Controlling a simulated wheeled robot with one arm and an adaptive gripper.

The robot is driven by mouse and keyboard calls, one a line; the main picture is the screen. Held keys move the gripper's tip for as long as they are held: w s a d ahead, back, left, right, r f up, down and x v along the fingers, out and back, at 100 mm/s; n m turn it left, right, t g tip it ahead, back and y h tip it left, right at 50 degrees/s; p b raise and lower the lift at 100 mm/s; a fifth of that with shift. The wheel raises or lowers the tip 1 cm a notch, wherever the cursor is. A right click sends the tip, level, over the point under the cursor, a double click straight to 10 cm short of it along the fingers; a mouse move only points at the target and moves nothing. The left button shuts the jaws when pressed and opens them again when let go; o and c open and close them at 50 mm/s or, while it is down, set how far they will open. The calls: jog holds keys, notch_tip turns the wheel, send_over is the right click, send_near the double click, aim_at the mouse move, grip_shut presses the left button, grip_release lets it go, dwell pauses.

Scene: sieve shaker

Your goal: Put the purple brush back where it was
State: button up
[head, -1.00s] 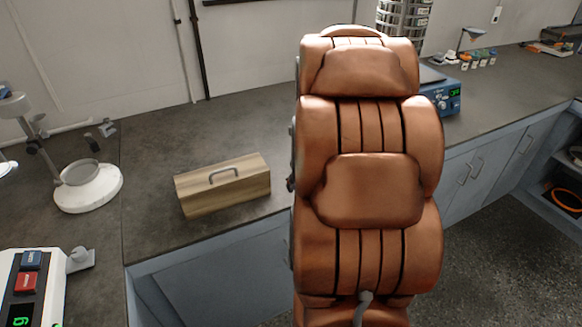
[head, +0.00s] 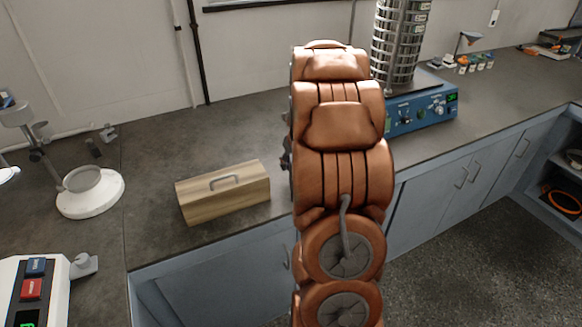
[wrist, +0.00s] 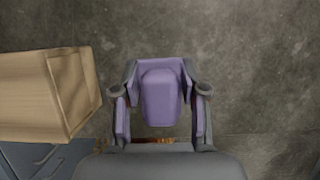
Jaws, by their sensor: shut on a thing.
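In the wrist view my gripper (wrist: 164,92) is shut on the purple brush (wrist: 161,98). The brush shows as a purple block between the two grey fingers, above the dark grey counter (wrist: 250,60). Its lower end and bristles cannot be made out. The wooden box is to the left of the gripper, apart from it. In the head view my copper-coloured arm hides the gripper and the brush.
The wooden box (head: 222,198) with a grey handle sits near the counter's front edge; it also shows in the wrist view (wrist: 45,95). A sieve stack (head: 398,45) stands on a blue shaker (head: 425,108). A white-based stand (head: 90,200) is at left. Bare counter lies behind the box.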

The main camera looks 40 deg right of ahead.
jog(key=shift+w+d, duration=0.3)
jog(key=shift+w, duration=0.05)
jog(key=shift+w+f, duration=0.1)
jog(key=shift+f, duration=0.2)
jog(key=shift+d+f+p, duration=0.1)
jog(key=shift+f+p, duration=0.35)
jog(key=shift+f, duration=1.05)
jog(key=o, duration=1)
jog(key=shift+f, duration=0.15)
jog(key=b+v, duration=0.1)
jog(key=v, duration=1)
jog(key=shift+s+r, duration=0.25)
jog(key=shift+r, duration=0.35)
